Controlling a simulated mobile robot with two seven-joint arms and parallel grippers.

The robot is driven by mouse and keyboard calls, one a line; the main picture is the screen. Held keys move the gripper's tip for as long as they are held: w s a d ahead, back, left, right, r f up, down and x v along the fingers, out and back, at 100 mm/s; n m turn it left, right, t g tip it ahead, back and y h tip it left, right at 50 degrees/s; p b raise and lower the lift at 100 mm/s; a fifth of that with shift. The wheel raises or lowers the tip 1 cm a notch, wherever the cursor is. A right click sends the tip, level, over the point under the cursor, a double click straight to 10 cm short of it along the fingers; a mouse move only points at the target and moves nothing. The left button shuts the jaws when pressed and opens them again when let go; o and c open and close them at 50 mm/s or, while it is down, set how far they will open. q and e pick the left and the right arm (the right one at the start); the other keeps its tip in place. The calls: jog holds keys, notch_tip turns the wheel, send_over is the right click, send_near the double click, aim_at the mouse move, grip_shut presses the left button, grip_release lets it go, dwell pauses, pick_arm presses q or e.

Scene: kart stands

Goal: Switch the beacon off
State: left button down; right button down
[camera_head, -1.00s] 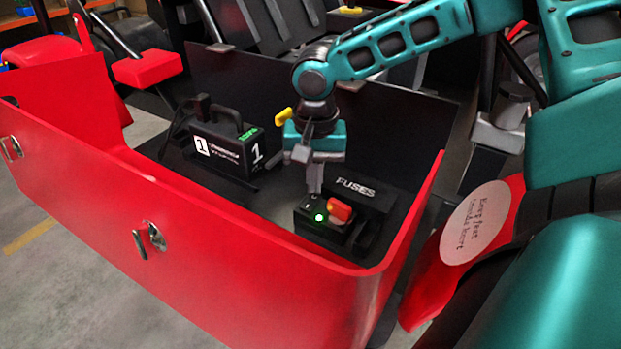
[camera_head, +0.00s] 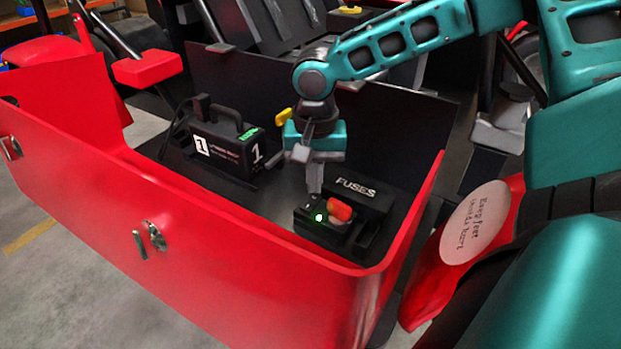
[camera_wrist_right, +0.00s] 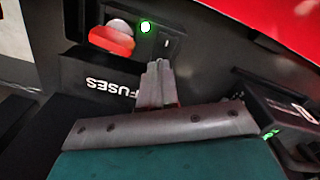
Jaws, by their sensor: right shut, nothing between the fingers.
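A low black box (camera_head: 318,234) sits on the floor of the red-walled bay, in front of a black part lettered FUSES (camera_head: 358,190). On its top are a lit green light (camera_head: 318,217) and a red-orange piece (camera_head: 340,209). In the right wrist view the green light (camera_wrist_right: 145,27) and red-orange piece (camera_wrist_right: 112,39) show beside a small marked dark panel (camera_wrist_right: 172,42). I cannot tell which part is the beacon. My right gripper (camera_head: 314,187) is shut and empty, pointing down just above the box's back left; contact cannot be told. My left gripper is out of view.
A black handled case (camera_head: 228,150) marked 1, with a green display, stands left of my gripper. The red bay wall (camera_head: 230,250) runs along the front and right. A dark panel (camera_head: 400,130) closes the back. Bare bay floor lies between case and box.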

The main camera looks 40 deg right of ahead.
jog(key=shift+f+b, duration=0.8)
jog(key=shift+f, duration=0.2)
dwell(0.8)
jog(key=shift+r, duration=0.1)
notch_tip(320, 180, up, 7)
jog(key=p, duration=0.6)
dwell(0.7)
